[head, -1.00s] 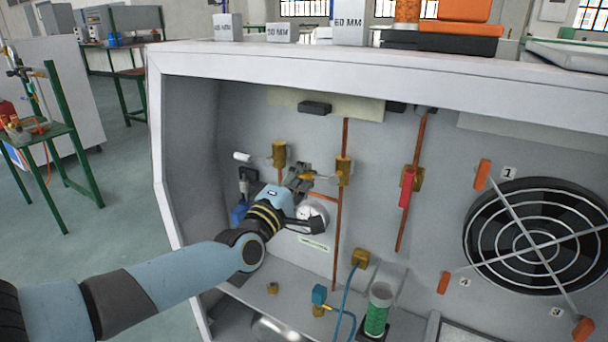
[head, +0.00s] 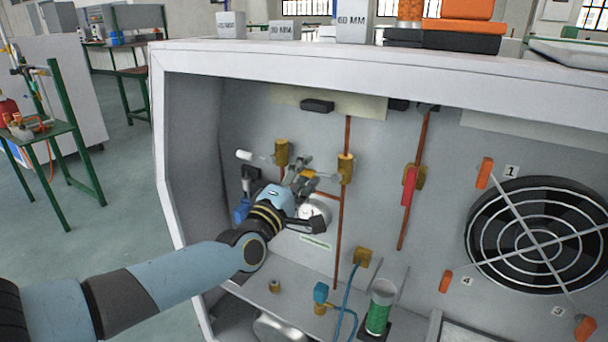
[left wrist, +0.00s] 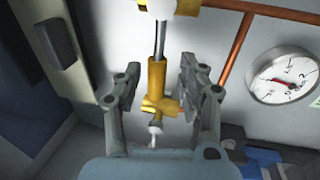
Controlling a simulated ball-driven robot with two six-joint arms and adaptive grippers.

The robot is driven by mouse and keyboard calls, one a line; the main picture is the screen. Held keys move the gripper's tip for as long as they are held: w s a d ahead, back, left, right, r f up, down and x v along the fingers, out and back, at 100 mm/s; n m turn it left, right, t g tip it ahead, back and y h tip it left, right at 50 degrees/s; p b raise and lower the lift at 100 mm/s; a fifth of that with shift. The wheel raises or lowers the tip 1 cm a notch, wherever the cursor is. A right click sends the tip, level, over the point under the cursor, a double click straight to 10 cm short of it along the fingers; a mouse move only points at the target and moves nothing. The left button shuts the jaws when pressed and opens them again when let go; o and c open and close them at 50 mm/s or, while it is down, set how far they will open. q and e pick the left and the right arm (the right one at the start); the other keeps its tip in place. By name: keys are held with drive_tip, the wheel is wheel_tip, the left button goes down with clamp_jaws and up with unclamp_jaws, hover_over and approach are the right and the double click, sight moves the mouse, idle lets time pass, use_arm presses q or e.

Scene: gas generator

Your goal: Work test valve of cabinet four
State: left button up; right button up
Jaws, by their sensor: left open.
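My left gripper (head: 303,177) is inside the open cabinet, at the middle valve (head: 346,168), a brass body on a vertical copper pipe. In the left wrist view my open left gripper (left wrist: 157,90) has a finger on each side of a yellow-sleeved lever (left wrist: 157,75) on a silver rod. The lever lies between the fingers, with a gap visible on both sides. In the head view the gripper mostly hides this lever. Which valve is the test valve cannot be told from any readable label. My right gripper is not in view.
A round gauge (left wrist: 283,75) sits close to the gripper. A brass valve with a white handle (head: 244,155) is to the left, and a red-handled valve (head: 409,187) to the right. A fan (head: 545,235) fills the right side. A green-banded cylinder (head: 378,312) stands below.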

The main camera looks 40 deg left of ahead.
use_arm(q)
drive_tip(key=v, duration=1.2)
drive_tip(key=s+d+f+m+g+h, duration=0.1)
drive_tip(key=s+d+f+m+g, duration=0.2)
drive_tip(key=f, duration=0.8)
drive_tip(key=s+d+f+m+g+h, duration=0.1)
drive_tip(key=s+f+m+g, duration=0.3)
drive_tip(key=f, duration=0.6)
drive_tip(key=s+d+f+m+g+h, duration=0.1)
drive_tip(key=s+f+m+g, duration=0.3)
drive_tip(key=f, duration=0.7)
drive_tip(key=s+d+f+m+g, duration=0.1)
drive_tip(key=s+f+m+g, duration=0.3)
drive_tip(key=s, duration=0.9)
drive_tip(key=s+d+f+m+g, duration=0.2)
drive_tip(key=s+f+m, duration=0.4)
drive_tip(key=s, duration=0.8)
wheel_tip(320, 180, down, 2)
drive_tip(key=shift+d+f+g+h, duration=0.2)
drive_tip(key=shift+d+g+h, duration=0.2)
drive_tip(key=shift+g, duration=0.5)
